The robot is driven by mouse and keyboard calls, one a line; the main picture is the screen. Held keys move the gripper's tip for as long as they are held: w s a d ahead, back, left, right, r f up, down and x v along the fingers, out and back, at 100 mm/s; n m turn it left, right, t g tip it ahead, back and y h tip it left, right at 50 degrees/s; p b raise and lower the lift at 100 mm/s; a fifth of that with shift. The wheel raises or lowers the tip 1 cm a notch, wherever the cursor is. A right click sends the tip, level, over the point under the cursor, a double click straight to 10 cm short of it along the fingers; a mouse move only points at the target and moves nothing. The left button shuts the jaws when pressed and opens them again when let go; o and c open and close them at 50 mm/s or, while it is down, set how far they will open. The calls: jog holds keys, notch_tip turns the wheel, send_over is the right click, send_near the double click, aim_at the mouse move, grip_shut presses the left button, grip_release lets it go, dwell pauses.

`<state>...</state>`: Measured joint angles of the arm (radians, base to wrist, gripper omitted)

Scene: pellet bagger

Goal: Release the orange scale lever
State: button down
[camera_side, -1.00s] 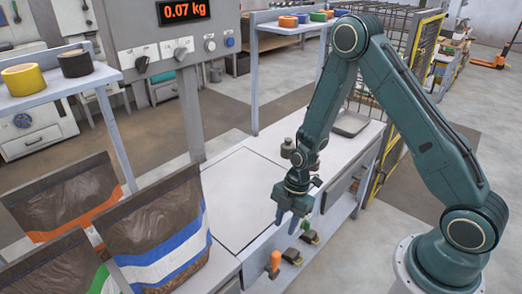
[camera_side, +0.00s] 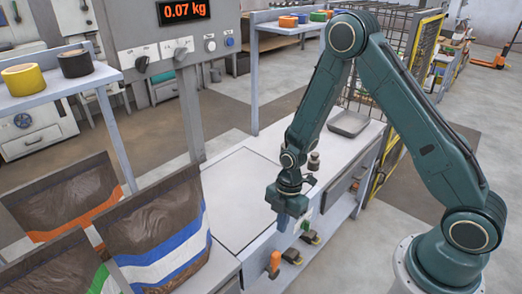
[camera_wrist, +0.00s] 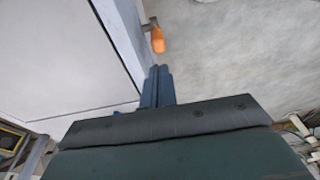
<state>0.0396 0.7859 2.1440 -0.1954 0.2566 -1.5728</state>
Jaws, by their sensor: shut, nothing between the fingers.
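In the wrist view my closed blue fingers (camera_wrist: 158,72) point toward the lever with a small gap. The pale scale plate (camera_side: 236,195) is bare, and the red display (camera_side: 183,10) reads 0.07 kg.
Other levers or pedals (camera_side: 311,236) sit on the bench front, right of the orange one. Filled bags (camera_side: 155,235) stand at the left. A small weight (camera_side: 314,161) and a grey tray (camera_side: 349,123) are on the bench behind my gripper.

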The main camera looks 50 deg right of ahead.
aim_at(275, 265)
jog(key=a+f+h, duration=0.2)
jog(key=a+h, duration=0.3)
jog(key=a, duration=0.7)
jog(key=shift+a+f, duration=0.2)
jog(key=shift+f, duration=0.1)
jog(key=d+f, duration=0.6)
jog(key=f, duration=0.3)
jog(key=shift+d+f, duration=0.2)
jog(key=shift+f, duration=0.05)
